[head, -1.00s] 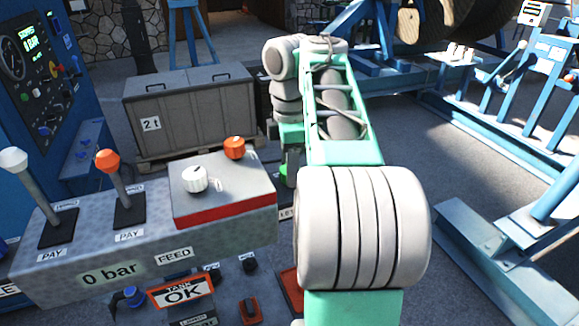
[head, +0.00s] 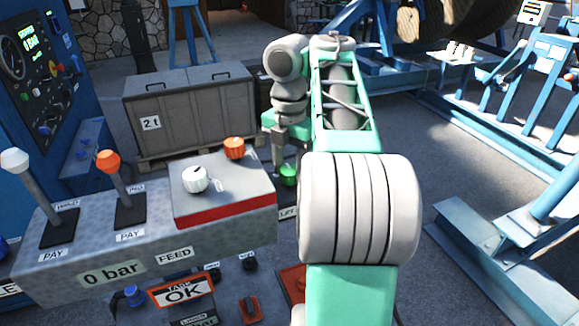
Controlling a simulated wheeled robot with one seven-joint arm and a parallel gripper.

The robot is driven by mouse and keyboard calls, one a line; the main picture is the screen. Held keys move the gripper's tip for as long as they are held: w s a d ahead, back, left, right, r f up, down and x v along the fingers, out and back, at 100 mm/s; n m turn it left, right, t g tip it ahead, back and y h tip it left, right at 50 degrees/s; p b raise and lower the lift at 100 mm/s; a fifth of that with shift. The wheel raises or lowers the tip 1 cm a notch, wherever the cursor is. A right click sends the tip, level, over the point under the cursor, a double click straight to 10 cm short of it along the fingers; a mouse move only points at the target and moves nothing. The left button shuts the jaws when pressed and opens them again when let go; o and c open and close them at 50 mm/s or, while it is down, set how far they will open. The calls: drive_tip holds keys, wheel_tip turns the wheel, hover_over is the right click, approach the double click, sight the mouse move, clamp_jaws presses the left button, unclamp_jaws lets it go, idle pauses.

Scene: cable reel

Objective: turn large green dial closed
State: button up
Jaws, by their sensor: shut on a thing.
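The large green dial (head: 289,176) shows just right of the raised box at the end of the control console, partly hidden by my gripper and arm. My gripper (head: 281,166) points down at the dial from above and is shut on it. The fingers are small and partly blocked from view, so the exact grip and the dial's pointer angle cannot be read.
The grey console (head: 140,245) carries a white knob (head: 195,180), an orange knob (head: 234,148) and two levers, one white-tipped (head: 14,160) and one orange-tipped (head: 107,161). A grey crate (head: 195,110) stands behind. Blue frames (head: 490,240) stand right; floor between is clear.

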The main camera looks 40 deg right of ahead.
sight(289, 169)
idle(0.5)
drive_tip(key=o, duration=1.4)
wheel_tip(289, 169, up, 8)
drive_tip(key=p, duration=0.7)
drive_tip(key=shift+f, duration=0.1)
